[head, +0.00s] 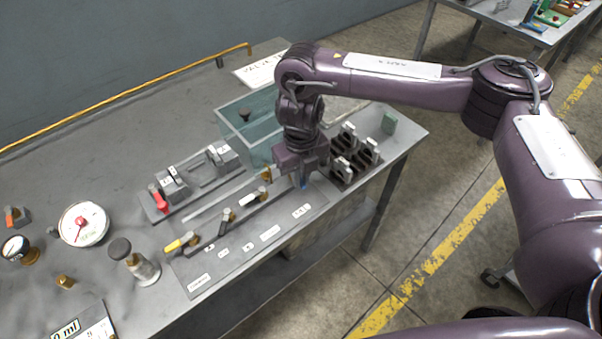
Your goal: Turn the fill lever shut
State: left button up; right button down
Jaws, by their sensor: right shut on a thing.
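A row of small levers on brass valves runs along a grey labelled panel (232,262) near the table's front edge. From the left they show a yellow lever (178,244), a dark one (223,222) and a white-handled one (249,198). My right gripper (299,181) points down at the right end of this row, by the last label (301,211), which is too small to read surely. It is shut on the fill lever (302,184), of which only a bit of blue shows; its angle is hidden. My left gripper is not in view.
A clear greenish tank (237,118) stands behind the gripper. A dark rack with several pale-topped pieces (346,172) stands close to its right. A red-handled switch block (158,204), a round gauge (84,224) and a knobbed post (142,270) stand left.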

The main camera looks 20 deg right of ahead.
jog(key=shift+a+r, duration=0.1)
jog(key=m+p, duration=0.1)
jog(key=a+m+p, duration=0.1)
jog(key=m, duration=0.1)
jog(key=shift+a+r+m+p, duration=0.1)
jog(key=shift+m+p, duration=0.2)
jog(key=m+p, duration=0.1)
jog(key=m, duration=0.1)
jog(key=a+m+p, duration=0.1)
jog(key=m, duration=0.2)
jog(key=shift+w+a+m+p, duration=0.3)
jog(key=shift+a+p, duration=0.1)
jog(key=m+p, duration=0.1)
jog(key=m, duration=0.1)
jog(key=w+a+m, duration=0.1)
jog(key=m, duration=0.1)
jog(key=shift+p, duration=0.35)
jog(key=shift+w+a+m+p, duration=0.2)
jog(key=shift+w+m+p, duration=0.2)
jog(key=shift+m, duration=0.8)
jog(key=c, duration=1.5)
grip_release()
jog(key=shift+o, duration=0.2)
jog(key=shift+s+f, duration=0.1)
jog(key=shift+f, duration=0.1)
